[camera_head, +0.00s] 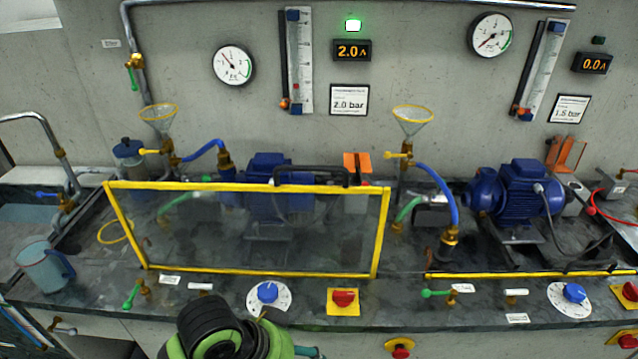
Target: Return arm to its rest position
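A black and green section of one of my arms (218,335) shows at the bottom edge, left of centre. It is in front of the bench edge, below the left blue dial (268,293). I cannot tell which arm it belongs to. No gripper fingertips show, and both grippers are out of view. The left pump (265,172) sits behind a clear guard with a yellow frame (260,271), which stands upright. The right pump (515,192) is uncovered. The left display reads 2.0 A and its lamp (353,25) is lit green; the right display (591,63) reads 0.0 A.
A clear jug (42,266) stands at the bench's left end by the sink (32,214). Funnels (159,115), blue hoses (437,192) and valves rise behind the bench front. Red switches (344,298) and green-handled valves (132,295) line the front edge.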

